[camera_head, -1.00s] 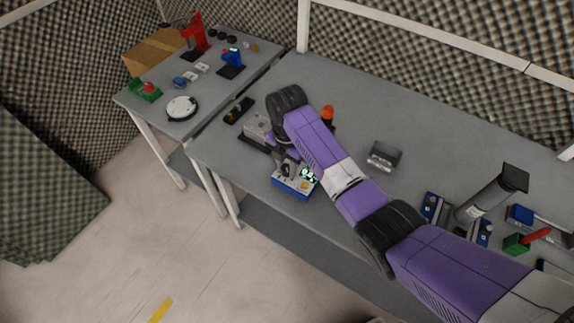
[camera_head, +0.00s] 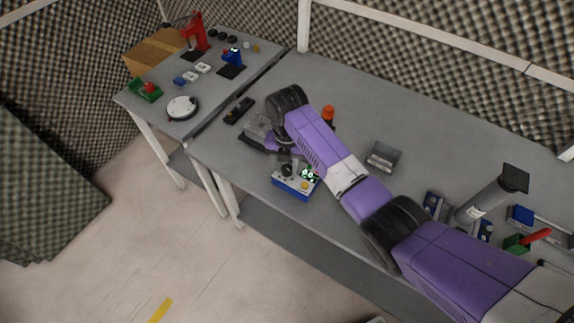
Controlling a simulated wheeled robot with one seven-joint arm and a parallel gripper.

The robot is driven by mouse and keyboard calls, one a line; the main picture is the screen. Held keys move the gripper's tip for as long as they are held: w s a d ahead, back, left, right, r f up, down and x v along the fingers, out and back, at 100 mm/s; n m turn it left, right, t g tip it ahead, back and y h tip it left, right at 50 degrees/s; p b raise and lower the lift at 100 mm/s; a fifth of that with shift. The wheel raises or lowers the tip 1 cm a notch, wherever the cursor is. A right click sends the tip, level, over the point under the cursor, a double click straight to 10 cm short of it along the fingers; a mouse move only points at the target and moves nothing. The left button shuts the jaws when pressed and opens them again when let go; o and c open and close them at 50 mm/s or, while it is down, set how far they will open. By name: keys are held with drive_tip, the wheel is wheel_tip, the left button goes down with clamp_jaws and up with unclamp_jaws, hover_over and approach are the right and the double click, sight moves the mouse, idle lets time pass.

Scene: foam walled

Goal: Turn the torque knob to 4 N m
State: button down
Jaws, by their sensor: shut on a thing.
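The torque box is a small blue and light-grey unit (camera_head: 296,190) near the front edge of the long grey table. Its dark knob (camera_head: 287,169) is on the top left, and a lit display with green digits (camera_head: 309,174) is at its right. The digits are too small to read surely. A yellow button (camera_head: 304,185) is below the display. My gripper (camera_head: 286,160) reaches down over the knob from behind and is shut on it. My wrist and arm hide part of the gripper and the table behind the box.
A grey device (camera_head: 258,130) stands behind and left of the box. An orange-topped item (camera_head: 328,113) stands behind my arm. A grey block (camera_head: 383,157) is to the right. A second table (camera_head: 150,110) holds several items.

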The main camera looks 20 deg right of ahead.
sight(287, 168)
drive_tip(key=shift+r, duration=0.1)
drive_tip(key=c, duration=1)
unclamp_jaws()
drive_tip(key=shift+c, duration=0.2)
wheel_tip(287, 168, up, 8)
drive_tip(key=shift+f+b, duration=0.15)
drive_tip(key=shift+b, duration=0.55)
